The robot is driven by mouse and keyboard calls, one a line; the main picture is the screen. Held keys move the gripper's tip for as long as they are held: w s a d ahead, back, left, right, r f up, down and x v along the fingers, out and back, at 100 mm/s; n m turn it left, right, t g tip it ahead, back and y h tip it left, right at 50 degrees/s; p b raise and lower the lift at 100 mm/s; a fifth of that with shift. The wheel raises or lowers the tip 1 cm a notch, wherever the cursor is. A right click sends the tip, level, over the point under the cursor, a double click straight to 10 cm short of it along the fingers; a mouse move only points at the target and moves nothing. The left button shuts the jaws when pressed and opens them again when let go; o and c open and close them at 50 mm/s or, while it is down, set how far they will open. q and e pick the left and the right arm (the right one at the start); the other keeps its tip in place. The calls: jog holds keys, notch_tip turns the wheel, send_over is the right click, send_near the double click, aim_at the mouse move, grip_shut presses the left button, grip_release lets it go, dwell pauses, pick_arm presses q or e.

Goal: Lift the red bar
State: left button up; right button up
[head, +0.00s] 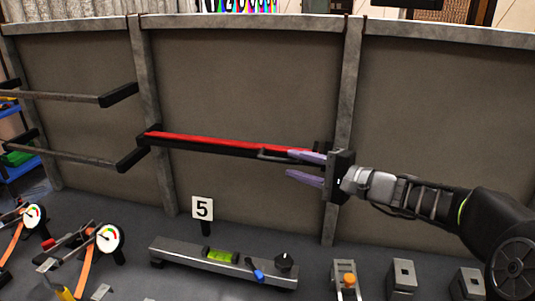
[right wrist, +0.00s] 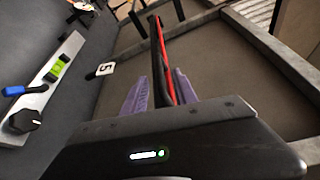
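The red bar (head: 220,142) is a long bar with a red top and black sides, running almost level along the grey wall panel. A dark handle (head: 270,156) sticks out near its right end. My right gripper (head: 288,163) is at that right end, with its two purple fingers spread apart. In the right wrist view my right gripper (right wrist: 160,76) has the red bar (right wrist: 166,65) and its dark handle running between the fingers. A clear gap shows beside the left finger; contact with the other finger cannot be told. My left gripper is not in view.
Two grey bars on black brackets (head: 119,94) are at the left. Below the red bar stand a number 5 sign (head: 202,208) and a metal beam with a green level (head: 221,255). Dial gauges (head: 108,238) are at lower left, metal blocks (head: 402,274) at lower right.

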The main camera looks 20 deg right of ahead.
aim_at(275, 160)
jog(key=shift+s, duration=0.1)
jog(key=shift+p+x, duration=0.3)
jog(key=shift+x, duration=0.5)
jog(key=p+x, duration=0.1)
jog(key=x, duration=0.5)
jog(key=shift+p, duration=0.35)
jog(key=c, duration=0.7)
jog(key=shift+f, duration=0.15)
grip_shut()
